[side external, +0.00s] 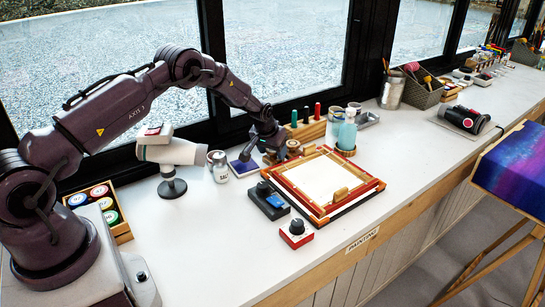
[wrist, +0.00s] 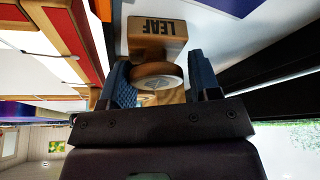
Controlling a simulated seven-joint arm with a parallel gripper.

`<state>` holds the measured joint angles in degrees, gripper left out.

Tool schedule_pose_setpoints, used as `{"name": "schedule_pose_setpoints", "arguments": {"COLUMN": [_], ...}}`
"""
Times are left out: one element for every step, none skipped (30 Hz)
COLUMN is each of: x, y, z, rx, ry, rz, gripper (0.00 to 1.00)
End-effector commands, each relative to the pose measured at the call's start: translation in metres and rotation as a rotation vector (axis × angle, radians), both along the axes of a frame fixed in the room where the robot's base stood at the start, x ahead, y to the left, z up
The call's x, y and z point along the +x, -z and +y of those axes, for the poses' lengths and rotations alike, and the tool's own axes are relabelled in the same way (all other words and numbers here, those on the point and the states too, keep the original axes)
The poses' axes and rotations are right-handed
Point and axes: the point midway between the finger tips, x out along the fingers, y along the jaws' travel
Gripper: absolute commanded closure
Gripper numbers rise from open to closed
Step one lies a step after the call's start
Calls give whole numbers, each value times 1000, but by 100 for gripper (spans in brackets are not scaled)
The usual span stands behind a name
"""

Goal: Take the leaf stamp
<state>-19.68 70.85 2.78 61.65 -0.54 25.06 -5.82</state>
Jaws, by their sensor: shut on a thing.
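The leaf stamp is a pale wooden block marked LEAF (wrist: 157,28) with a round wooden knob. In the wrist view, the two blue-padded fingers of my gripper (wrist: 160,84) are on either side of the knob, shut on it. The label on the block faces the camera. In the side view my gripper (side external: 262,148) is low over the bench, behind the red-edged frame (side external: 322,178). The stamp is mostly hidden there, and I cannot tell whether it touches the bench.
The window is behind.

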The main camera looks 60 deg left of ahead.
Motion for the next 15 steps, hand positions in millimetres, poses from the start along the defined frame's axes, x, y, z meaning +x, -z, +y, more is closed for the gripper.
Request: {"name": "schedule_pose_setpoints", "arguments": {"x": [0,0,0,0,0,0,0,0,0,0,0,0,0,1,1], "y": [1,1,1,1,0,0,-1,-3,-5,-7,-10,-15,-19,-24,-32], "z": [0,0,0,0,-1,-1,0,0,0,0,0,0,0,0,0], "rx": [-1,-1,-1,-1,-1,-1,-1,-1,-1,-1,0,0,0,1,1], "ry": [0,0,0,0,0,0,0,0,0,0,0,0,0,0,0], "rz": [2,2,2,2,2,2,2,2,2,2,1,0,-1,-2,-3], "gripper": [58,58,58,58,58,58,59,59,59,59,59,59,59,59,59]}}
